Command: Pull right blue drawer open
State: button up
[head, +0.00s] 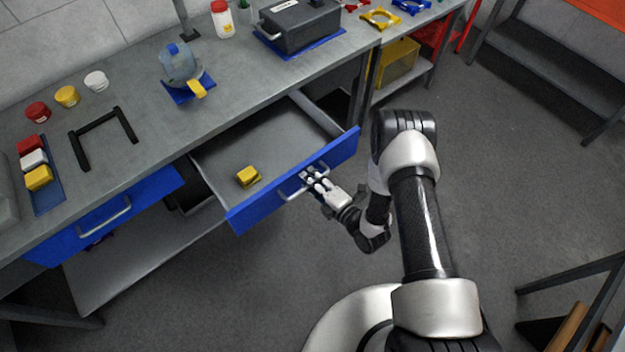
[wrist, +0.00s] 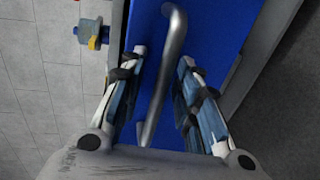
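The right blue drawer (head: 294,179) is pulled well out from under the bench in the head view, and its grey inside shows. A yellow block (head: 248,177) lies in it. Its silver handle (head: 303,183) is on the blue front. My gripper (head: 312,176) is at the right part of this handle. In the wrist view the handle (wrist: 166,78) runs between my two fingers (wrist: 165,85), with visible gaps on both sides. The fingers are apart and do not look closed on the bar. The blue drawer front (wrist: 215,40) fills the middle of that view.
The left blue drawer (head: 105,215) with its own handle is shut under the bench (head: 130,120). On the bench are a black case (head: 300,25), a grey-blue device (head: 181,65), a black bracket (head: 103,135) and coloured jars.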

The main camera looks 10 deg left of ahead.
jog(key=shift+s+d, duration=0.1)
jog(key=v, duration=1.1)
jog(key=shift+s+d, duration=0.25)
jog(key=shift+s, duration=0.05)
jog(key=shift+w+r, duration=0.1)
jog(key=w+d+r+m+g+h, duration=0.1)
jog(key=w+d+r+m+h, duration=0.1)
jog(key=w+d+r+h, duration=0.3)
jog(key=w+d+r+m+h, duration=0.1)
jog(key=w+d+r+m, duration=0.15)
jog(key=w, duration=0.35)
jog(key=d+r+m+h, duration=0.3)
jog(key=d+r+m, duration=0.1)
jog(key=r, duration=0.4)
jog(key=d+r+m+h, duration=0.2)
jog(key=d+r+m, duration=0.2)
jog(key=r, duration=0.4)
jog(key=s+d+r+m+g+h, duration=0.2)
jog(key=s+r+m, duration=0.6)
jog(key=s+r, duration=0.3)
jog(key=s+a+r+m+g, duration=0.1)
jog(key=s+r+m, duration=0.1)
jog(key=s, duration=0.6)
jog(key=s+a+r+m+g+y, duration=0.1)
jog(key=s+a+r+m, duration=0.1)
jog(key=s+m, duration=0.3)
jog(key=s, duration=0.3)
jog(key=shift+r, duration=0.15)
